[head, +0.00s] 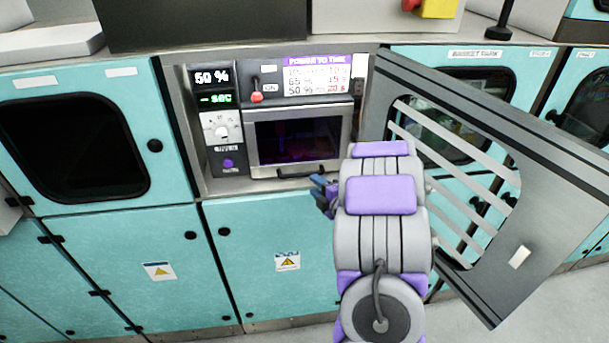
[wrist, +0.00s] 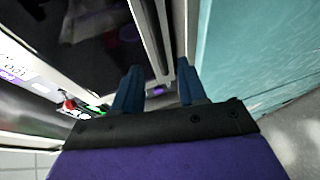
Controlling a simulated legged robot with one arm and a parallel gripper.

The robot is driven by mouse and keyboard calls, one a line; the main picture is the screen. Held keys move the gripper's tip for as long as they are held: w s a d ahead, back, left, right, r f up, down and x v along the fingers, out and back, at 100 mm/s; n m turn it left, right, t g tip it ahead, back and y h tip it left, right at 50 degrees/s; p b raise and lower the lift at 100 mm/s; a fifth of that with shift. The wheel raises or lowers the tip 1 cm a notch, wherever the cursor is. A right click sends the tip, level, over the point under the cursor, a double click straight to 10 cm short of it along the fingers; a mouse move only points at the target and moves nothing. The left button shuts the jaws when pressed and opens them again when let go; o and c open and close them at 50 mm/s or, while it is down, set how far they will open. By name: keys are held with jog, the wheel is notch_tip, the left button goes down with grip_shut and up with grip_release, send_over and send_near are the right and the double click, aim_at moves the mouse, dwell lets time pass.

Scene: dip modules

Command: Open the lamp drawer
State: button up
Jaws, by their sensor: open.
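The lamp drawer (head: 297,138) is a framed front with a dark window, set in the recess of the teal cabinet. It looks shut. A dark handle (head: 301,172) runs along its lower edge. My gripper (head: 319,187) is just below and to the right of the handle, partly hidden by my arm. In the wrist view my gripper (wrist: 160,78) shows two blue fingers spread apart, with the drawer's edge strips beyond them. I cannot tell there whether the handle lies between the fingers.
An outer grey door (head: 510,258) with slats stands swung open at the right, close to my arm. A control panel (head: 221,128) with a dial and displays is left of the drawer. A red-tipped lever (head: 257,96) sits above it. Teal cabinet doors (head: 270,255) lie below.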

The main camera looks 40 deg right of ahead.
aim_at(303, 176)
jog(key=p+x, duration=0.1)
jog(key=x, duration=0.6)
jog(key=shift+w+d+f+p, duration=0.1)
jog(key=shift+w+p, duration=0.15)
jog(key=shift+p, duration=0.15)
grip_shut()
dwell(0.3)
